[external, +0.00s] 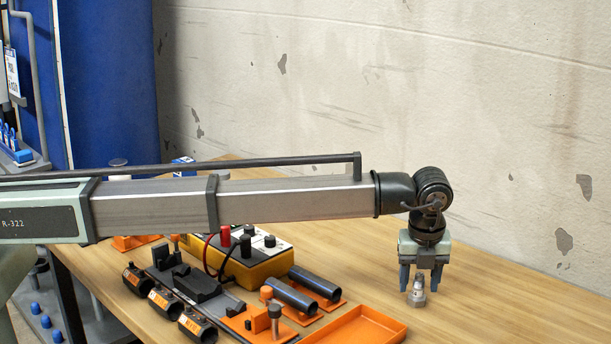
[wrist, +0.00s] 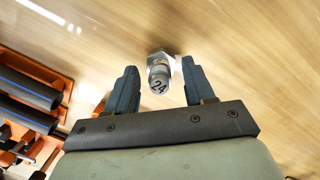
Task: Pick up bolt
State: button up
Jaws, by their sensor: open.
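The bolt (external: 417,291) is a short metal piece with a wider head, on or just above the wooden table at the right in the external view. In the wrist view the bolt (wrist: 159,74) shows a "24" mark on its end and lies between and slightly beyond the fingertips. My gripper (external: 421,287) points down right over the bolt, its two blue-grey fingers on either side of it. In the wrist view my gripper (wrist: 157,75) is open, with a gap between the bolt and each finger. I cannot tell exactly how high the fingertips are above the table.
An orange tray (external: 372,331) lies left of the bolt. Dark pipes (external: 290,297) rest on orange holders. Another bolt-like metal piece (external: 275,318) stands nearby. A yellow meter box (external: 245,262) with cables and several black cylinders are farther left. The table (external: 480,310) right of my gripper is clear.

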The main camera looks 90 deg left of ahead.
jog(key=shift+a+f, duration=0.1)
jog(key=shift+f, duration=0.3)
jog(key=shift+c, duration=0.4)
grip_shut()
